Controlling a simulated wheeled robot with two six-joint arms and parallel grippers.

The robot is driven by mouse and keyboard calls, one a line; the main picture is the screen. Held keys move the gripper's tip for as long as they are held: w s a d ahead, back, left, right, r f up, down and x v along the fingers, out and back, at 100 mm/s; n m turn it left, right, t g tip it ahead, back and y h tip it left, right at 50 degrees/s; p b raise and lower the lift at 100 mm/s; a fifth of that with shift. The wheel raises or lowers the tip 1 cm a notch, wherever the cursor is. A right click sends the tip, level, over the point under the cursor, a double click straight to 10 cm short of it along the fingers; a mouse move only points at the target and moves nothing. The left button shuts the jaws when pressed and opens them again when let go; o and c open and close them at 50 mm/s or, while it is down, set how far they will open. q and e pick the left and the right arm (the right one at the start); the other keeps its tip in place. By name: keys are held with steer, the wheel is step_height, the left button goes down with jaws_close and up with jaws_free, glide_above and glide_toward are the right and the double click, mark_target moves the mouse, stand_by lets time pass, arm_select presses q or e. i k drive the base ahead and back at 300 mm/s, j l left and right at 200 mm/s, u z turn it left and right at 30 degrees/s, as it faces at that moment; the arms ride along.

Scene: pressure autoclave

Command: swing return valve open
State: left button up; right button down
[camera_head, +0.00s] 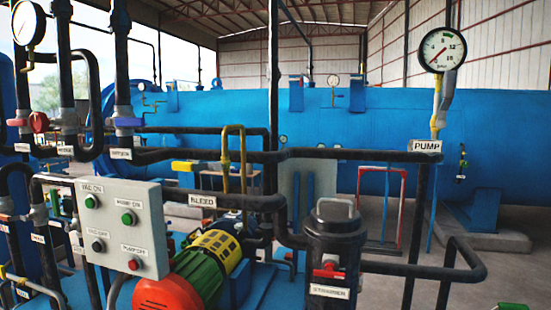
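No label that I can read says return, so I cannot tell which valve is the return valve. A red valve handle (38,122) and a purple valve handle (127,122) sit on the upright pipes at the left. Small white labels below them are too small to read surely. A yellow handle (185,167) lies along the pipe right of the purple one. A green handle (512,306) is cut off at the bottom right edge. Neither of my grippers is in view.
A grey control box (120,228) with push buttons stands front left. A red, green and yellow pump motor (195,278) and a black strainer (333,245) stand in front. The pump gauge (442,50) rises at right. A big blue vessel (340,125) fills the back.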

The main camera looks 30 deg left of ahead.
mark_target(118, 122)
steer(key=u, duration=1.95)
